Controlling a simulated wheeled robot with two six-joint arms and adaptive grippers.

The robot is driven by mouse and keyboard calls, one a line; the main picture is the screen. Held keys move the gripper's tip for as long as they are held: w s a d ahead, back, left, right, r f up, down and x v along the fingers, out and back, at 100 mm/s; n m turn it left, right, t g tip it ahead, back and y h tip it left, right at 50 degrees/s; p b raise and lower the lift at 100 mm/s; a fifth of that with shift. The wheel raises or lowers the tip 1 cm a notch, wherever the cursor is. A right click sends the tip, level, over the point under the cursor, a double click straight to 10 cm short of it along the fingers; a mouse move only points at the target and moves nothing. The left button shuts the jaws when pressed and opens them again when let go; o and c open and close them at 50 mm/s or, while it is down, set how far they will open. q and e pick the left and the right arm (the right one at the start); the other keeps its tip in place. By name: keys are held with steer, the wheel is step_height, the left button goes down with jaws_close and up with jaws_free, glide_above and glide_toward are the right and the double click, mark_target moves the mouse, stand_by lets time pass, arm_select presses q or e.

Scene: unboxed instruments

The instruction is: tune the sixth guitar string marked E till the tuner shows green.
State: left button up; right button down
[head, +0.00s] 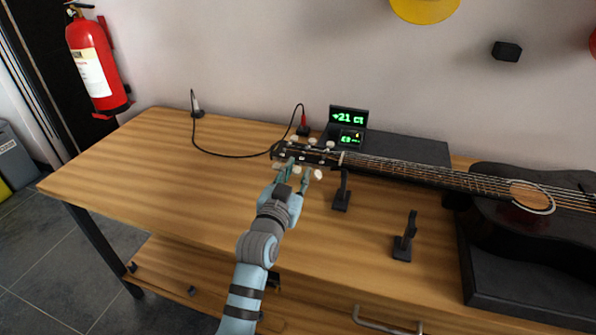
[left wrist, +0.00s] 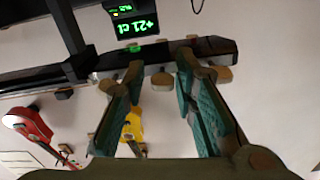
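The dark acoustic guitar (head: 500,205) lies on the bench with its neck pointing left. Its headstock (head: 300,153) has pale tuning pegs along both edges. The tuner display (head: 348,117) behind it reads "+21 ct" in green characters; a smaller screen below has tiny text and a yellowish mark. My left gripper (head: 298,176) is at the near edge of the headstock. In the left wrist view the two fingers (left wrist: 162,92) stand apart, with one peg (left wrist: 162,80) between them near the tips; contact is not clear. No E mark is legible. My right gripper is not in view.
A neck support (head: 342,192) stands under the neck, and another black stand (head: 405,240) is at the bench front. A black cable (head: 240,156) runs over the back left. The wooden bench's left part (head: 130,170) is clear. A fire extinguisher (head: 95,62) hangs at left.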

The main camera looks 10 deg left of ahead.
arm_select(q)
steer(key=shift+w+r, duration=0.1)
steer(key=shift+w, duration=0.05)
steer(key=shift+s+a+r, duration=0.1)
steer(key=shift+s+r, duration=0.1)
steer(key=shift+c, duration=0.6)
jaws_close()
steer(key=p, duration=0.1)
steer(key=n+p, duration=0.1)
steer(key=p, duration=0.1)
steer(key=shift+r, duration=0.25)
steer(key=shift+f+n+p, duration=0.2)
steer(key=shift+n+p, duration=0.1)
steer(key=shift+n, duration=0.1)
steer(key=shift+f, duration=0.1)
steer(key=shift+o, duration=0.6)
jaws_free()
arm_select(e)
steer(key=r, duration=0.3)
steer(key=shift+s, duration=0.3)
